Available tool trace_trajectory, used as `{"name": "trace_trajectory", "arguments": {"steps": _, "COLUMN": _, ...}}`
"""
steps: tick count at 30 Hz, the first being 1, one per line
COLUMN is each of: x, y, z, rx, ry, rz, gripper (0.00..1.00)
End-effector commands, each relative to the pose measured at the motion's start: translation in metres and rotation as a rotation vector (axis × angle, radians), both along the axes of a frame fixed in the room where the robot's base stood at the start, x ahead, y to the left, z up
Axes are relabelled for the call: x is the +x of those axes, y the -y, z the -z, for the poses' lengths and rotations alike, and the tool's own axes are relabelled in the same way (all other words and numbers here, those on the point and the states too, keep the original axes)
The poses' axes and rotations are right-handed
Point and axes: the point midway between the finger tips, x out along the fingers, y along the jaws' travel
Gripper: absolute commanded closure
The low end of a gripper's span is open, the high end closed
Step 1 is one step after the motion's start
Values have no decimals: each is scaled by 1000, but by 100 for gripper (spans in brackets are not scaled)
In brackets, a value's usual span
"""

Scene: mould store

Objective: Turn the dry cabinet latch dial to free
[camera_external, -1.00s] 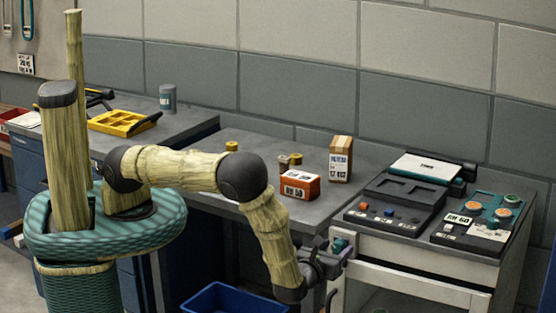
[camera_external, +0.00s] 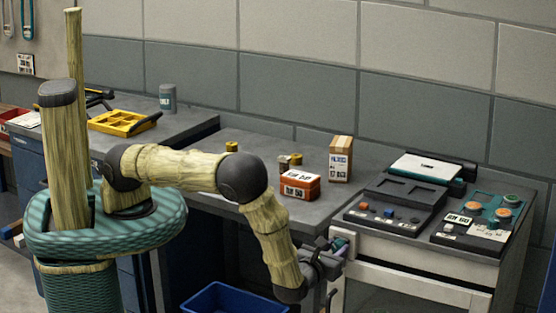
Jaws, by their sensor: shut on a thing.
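The dry cabinet (camera_external: 455,268) is the pale unit at the right, with a framed front door. The dial's marks and exact setting are too small and hidden to read.
A blue bin (camera_external: 222,300) stands on the floor below my forearm. The grey bench (camera_external: 235,150) holds an orange box (camera_external: 300,185) and a brown carton (camera_external: 341,158). Dark devices with knobs (camera_external: 388,213) stand on the cabinet top.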

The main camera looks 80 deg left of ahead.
Motion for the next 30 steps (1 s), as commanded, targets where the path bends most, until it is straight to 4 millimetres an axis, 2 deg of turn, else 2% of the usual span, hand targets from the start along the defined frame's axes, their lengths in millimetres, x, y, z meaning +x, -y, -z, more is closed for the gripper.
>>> {"name": "trace_trajectory", "arguments": {"steps": 8, "x": 0, "y": 2, "z": -3, "rx": 126, "ry": -125, "rz": 2, "gripper": 95}}
{"name": "trace_trajectory", "arguments": {"steps": 30, "x": 2, "y": 3, "z": 0, "rx": 615, "ry": -615, "rz": 3, "gripper": 95}}
